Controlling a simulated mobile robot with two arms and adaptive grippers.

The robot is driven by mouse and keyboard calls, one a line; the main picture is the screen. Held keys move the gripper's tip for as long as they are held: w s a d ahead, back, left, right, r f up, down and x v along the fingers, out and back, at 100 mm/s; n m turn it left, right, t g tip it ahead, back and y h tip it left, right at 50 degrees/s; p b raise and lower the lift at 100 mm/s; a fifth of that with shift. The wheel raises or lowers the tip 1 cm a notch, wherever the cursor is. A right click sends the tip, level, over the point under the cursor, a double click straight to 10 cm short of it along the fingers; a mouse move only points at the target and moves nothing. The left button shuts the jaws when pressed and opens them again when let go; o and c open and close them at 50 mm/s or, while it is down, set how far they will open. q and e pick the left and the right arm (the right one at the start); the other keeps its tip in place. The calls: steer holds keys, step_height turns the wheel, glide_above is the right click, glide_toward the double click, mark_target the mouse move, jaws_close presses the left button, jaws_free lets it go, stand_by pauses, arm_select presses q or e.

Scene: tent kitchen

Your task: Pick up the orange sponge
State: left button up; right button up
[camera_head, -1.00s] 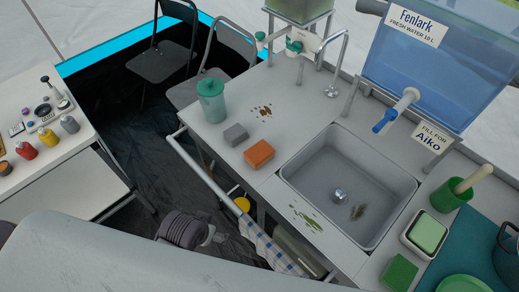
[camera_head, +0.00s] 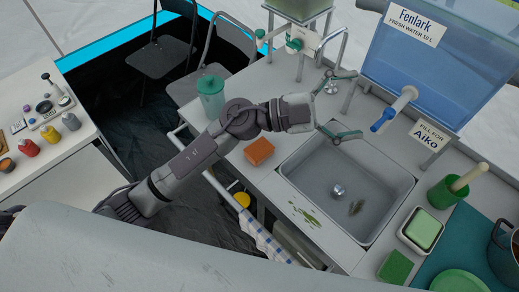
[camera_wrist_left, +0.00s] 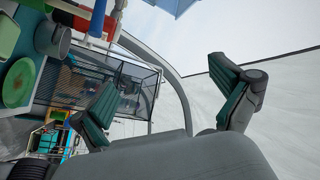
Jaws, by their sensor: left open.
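The orange sponge (camera_head: 259,151) lies on the grey counter, just left of the sink (camera_head: 312,170) in the head view. My left gripper (camera_head: 346,104) is open and empty, raised above the back edge of the sink, to the right of and beyond the sponge. Its forearm passes over the counter behind the sponge and hides the grey block there. In the left wrist view the two green-padded fingers (camera_wrist_left: 166,95) are spread wide with nothing between them, and the sponge is not in that view. My right gripper is not in view.
A teal-lidded jar (camera_head: 211,100) stands behind my forearm. The faucet (camera_head: 333,60) and blue water tank (camera_head: 420,70) are close behind the gripper. A green cup (camera_head: 447,193) with a handle and a boxed green sponge (camera_head: 422,229) stand right of the sink.

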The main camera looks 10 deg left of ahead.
arm_select(q)
step_height(320, 180, down, 4)
steer(key=s+d+m+g+y, duration=0.1)
steer(key=s+m+g+y, duration=0.1)
steer(key=m+g+y, duration=0.15)
steer(key=n+y, duration=0.3)
steer(key=y, duration=1.4)
glide_above(259, 148)
step_height(259, 148, down, 10)
steer(key=shift+g, duration=0.35)
steer(key=f, duration=0.2)
steer(key=f+p, duration=0.1)
steer(key=f, duration=0.2)
steer(key=f+p, duration=0.1)
steer(key=f, duration=0.1)
steer(key=shift+a+f, duration=0.15)
steer(key=shift+a, duration=0.25)
steer(key=shift+f, duration=0.35)
steer(key=shift+d+f+p, duration=0.15)
steer(key=shift+f+p, duration=0.4)
steer(key=f, duration=0.1)
steer(key=f+p, duration=0.1)
steer(key=f, duration=0.1)
steer(key=shift+d+f, duration=0.3)
steer(key=shift+f, duration=0.4)
